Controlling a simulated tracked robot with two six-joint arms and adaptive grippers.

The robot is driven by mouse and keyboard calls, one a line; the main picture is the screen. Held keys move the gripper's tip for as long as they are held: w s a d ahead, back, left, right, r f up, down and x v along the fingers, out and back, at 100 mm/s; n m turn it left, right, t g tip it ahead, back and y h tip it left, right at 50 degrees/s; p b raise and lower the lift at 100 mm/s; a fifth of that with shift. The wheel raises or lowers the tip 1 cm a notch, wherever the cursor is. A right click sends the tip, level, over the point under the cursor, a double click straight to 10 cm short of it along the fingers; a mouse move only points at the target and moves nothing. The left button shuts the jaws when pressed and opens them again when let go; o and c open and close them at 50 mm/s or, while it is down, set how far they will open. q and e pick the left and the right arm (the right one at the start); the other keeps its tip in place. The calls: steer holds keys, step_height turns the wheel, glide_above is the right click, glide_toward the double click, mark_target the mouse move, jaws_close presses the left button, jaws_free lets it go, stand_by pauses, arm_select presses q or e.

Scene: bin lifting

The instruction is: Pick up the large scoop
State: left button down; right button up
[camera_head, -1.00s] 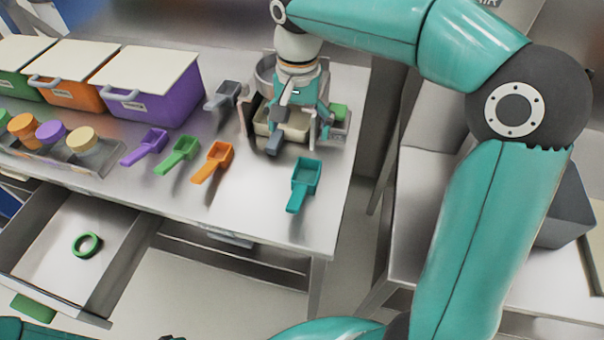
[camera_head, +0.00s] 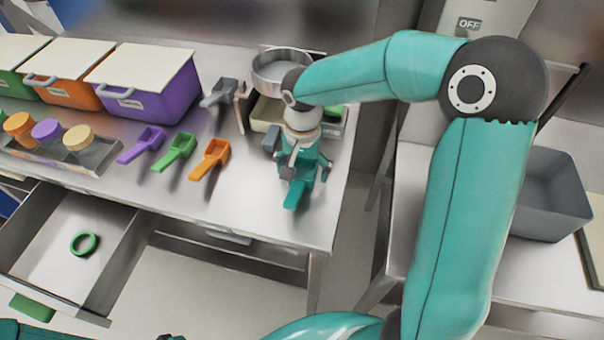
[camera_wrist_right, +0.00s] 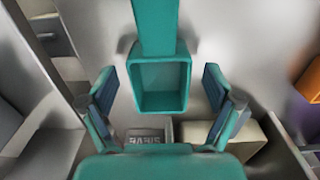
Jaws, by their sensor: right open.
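The large teal scoop (camera_head: 296,194) lies on the metal table near its right end, handle toward the front edge. My right gripper (camera_head: 305,172) is open above it and hides most of its cup in the head view. In the right wrist view the scoop's square cup (camera_wrist_right: 160,88) sits between the spread fingers of the right gripper (camera_wrist_right: 160,100), with a gap on both sides. Its handle (camera_wrist_right: 155,25) runs away toward the top of that view. My left gripper does not show.
Smaller orange (camera_head: 211,158), green (camera_head: 175,153) and purple (camera_head: 141,146) scoops lie to the left, a grey scoop (camera_head: 219,93) behind them. A round sieve (camera_head: 283,66) and a cream tray (camera_head: 262,113) stand behind the gripper. An open drawer (camera_head: 40,240) holds a green ring.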

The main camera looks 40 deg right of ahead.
steer(key=shift+f, duration=0.7)
steer(key=c, duration=1.3)
steer(key=shift+o, duration=0.2)
steer(key=shift+r, duration=0.15)
